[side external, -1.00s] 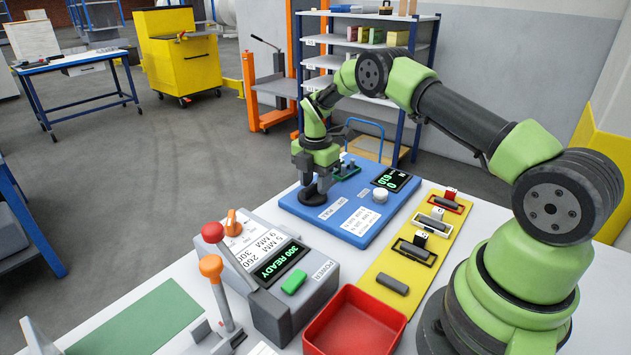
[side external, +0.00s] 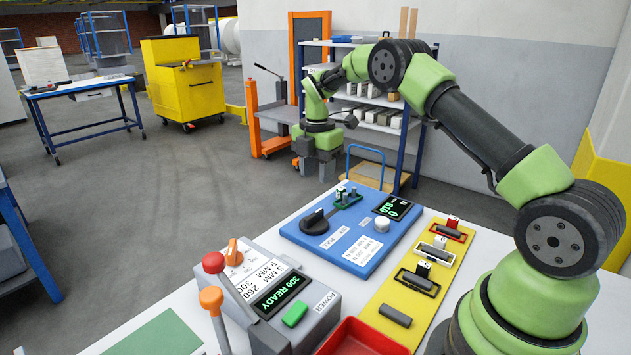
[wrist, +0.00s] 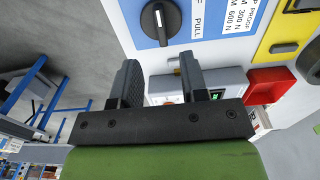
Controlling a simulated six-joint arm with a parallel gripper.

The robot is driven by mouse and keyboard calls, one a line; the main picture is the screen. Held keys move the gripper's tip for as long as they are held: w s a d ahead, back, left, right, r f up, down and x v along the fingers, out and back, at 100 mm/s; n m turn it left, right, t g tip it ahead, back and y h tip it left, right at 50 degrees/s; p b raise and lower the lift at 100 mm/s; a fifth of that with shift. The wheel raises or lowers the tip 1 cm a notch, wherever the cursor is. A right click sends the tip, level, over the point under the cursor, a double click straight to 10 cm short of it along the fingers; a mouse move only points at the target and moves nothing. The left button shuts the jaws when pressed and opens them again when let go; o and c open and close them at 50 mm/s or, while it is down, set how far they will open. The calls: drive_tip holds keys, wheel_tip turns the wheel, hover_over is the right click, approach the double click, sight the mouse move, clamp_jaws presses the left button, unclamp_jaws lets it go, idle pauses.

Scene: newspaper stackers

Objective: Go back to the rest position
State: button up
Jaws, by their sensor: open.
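My gripper (side external: 316,170) is raised in the air beyond the far edge of the table in the side external view. Its fingers are apart and empty, and in the wrist view the two fingers (wrist: 163,82) have a clear gap between them. A blue panel (side external: 345,262) lies on the table below and nearer the camera. It carries a black rotary knob (side external: 316,221), which shows above the fingers in the wrist view (wrist: 160,20). Nothing touches the gripper.
A grey control box (side external: 280,302) with levers stands at the front. A yellow strip (side external: 400,295) with switches and a red tray (side external: 362,340) lie near my base. A shelf (side external: 375,125) stands behind the gripper.

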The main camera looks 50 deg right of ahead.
drive_tip(key=s+a+r+m+t, duration=0.2)
drive_tip(key=s+a+r+m, duration=0.3)
drive_tip(key=r, duration=0.3)
drive_tip(key=s+a+r+m+t, duration=0.2)
drive_tip(key=s+a+r+m, duration=0.25)
drive_tip(key=r, duration=0.45)
drive_tip(key=s+a+m+t+y, duration=0.1)
drive_tip(key=s+a+m, duration=0.2)
drive_tip(key=s+m, duration=0.3)
drive_tip(key=s+a+m+t+y, duration=0.1)
drive_tip(key=s+a+m+t, duration=0.1)
drive_tip(key=s+m, duration=0.4)
drive_tip(key=s+a, duration=0.1)
drive_tip(key=s, duration=0.3)
drive_tip(key=shift+s+a+r+m, duration=0.25)
drive_tip(key=shift+s+a+m, duration=0.1)
drive_tip(key=shift+a, duration=0.05)
